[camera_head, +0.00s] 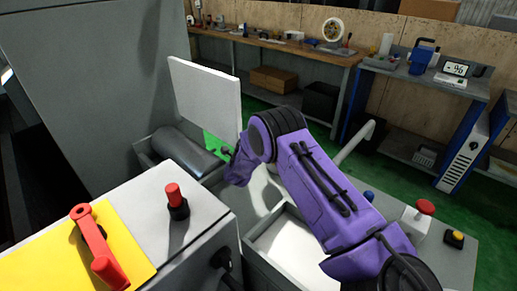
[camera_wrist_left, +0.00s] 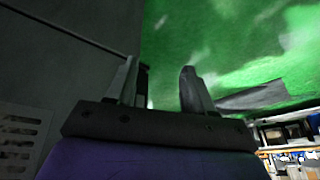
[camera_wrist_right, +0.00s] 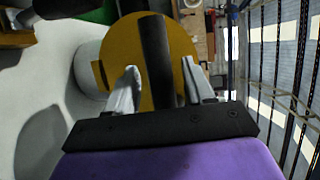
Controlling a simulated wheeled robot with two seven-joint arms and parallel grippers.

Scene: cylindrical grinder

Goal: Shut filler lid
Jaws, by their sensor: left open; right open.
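In the right wrist view, a round orange-yellow disc (camera_wrist_right: 122,48) with a dark bar (camera_wrist_right: 157,60) across it looks like the filler lid. It stands at an angle beside a white round body (camera_wrist_right: 90,70). My right gripper (camera_wrist_right: 165,82) is open, its fingers on either side of the dark bar; I cannot tell whether they touch it. In the head view my right arm reaches in from the lower right and hides the lid and the fingertips. My left gripper (camera_wrist_left: 160,85) is open and empty in the left wrist view, and out of the head view.
In the head view, a white upright panel (camera_head: 207,98) stands behind a dark cylinder (camera_head: 187,152). A red knob (camera_head: 176,195) and a red handle on a yellow plate (camera_head: 40,262) are at the lower left. Workbenches (camera_head: 290,48) line the back wall beyond green floor (camera_head: 400,180).

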